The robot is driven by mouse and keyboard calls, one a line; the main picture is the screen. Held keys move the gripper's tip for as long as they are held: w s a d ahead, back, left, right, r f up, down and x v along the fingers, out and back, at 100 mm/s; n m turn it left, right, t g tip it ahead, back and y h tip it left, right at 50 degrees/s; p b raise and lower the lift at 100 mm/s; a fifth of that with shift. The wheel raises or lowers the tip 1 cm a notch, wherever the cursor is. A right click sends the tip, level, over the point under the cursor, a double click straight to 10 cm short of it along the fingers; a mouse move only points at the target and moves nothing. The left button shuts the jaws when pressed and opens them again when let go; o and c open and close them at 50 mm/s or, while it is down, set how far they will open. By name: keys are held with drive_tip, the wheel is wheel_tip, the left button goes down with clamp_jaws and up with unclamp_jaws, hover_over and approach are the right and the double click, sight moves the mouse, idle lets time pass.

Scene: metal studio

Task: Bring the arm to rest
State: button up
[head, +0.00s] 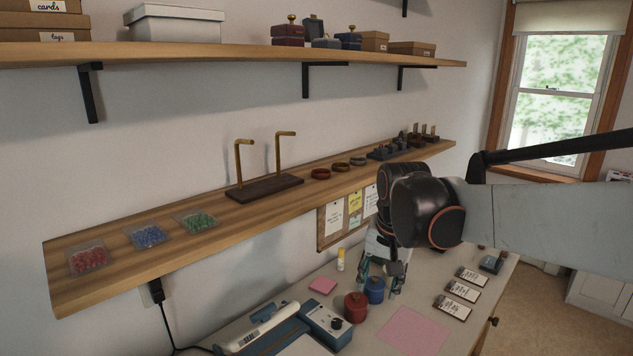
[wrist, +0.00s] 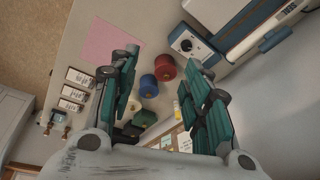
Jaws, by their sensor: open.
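My arm reaches in from the right in the head view and bends down over the desk (head: 290,290). My gripper (head: 381,277) points down above the desk, close to the blue spool (head: 375,291) and the red spool (head: 355,307). In the wrist view my gripper (wrist: 162,62) has its two green fingers spread wide, with nothing held between them. The red spool (wrist: 165,69) and blue spool (wrist: 148,87) show in the gap, beyond the fingers. The exact height of the fingertips over the desk is hard to tell.
A wooden shelf (head: 215,205) with bead packets, a brass stand and bracelets runs along the wall behind the arm. A higher shelf (head: 230,52) holds boxes. A pink sheet (head: 412,332), labelled cards (head: 461,290) and a blue-white device (head: 326,322) lie around the spools.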

drive_tip(key=s+d+f+n+t, duration=0.1)
drive_tip(key=s+d+n+t, duration=0.1)
drive_tip(key=s, duration=0.8)
drive_tip(key=s+d+f+n+t, duration=0.1)
drive_tip(key=s+d, duration=0.3)
drive_tip(key=s, duration=0.7)
drive_tip(key=shift+s+d+f+n+t, duration=0.15)
drive_tip(key=shift+d+n+t, duration=0.2)
drive_tip(key=shift+n+t, duration=0.3)
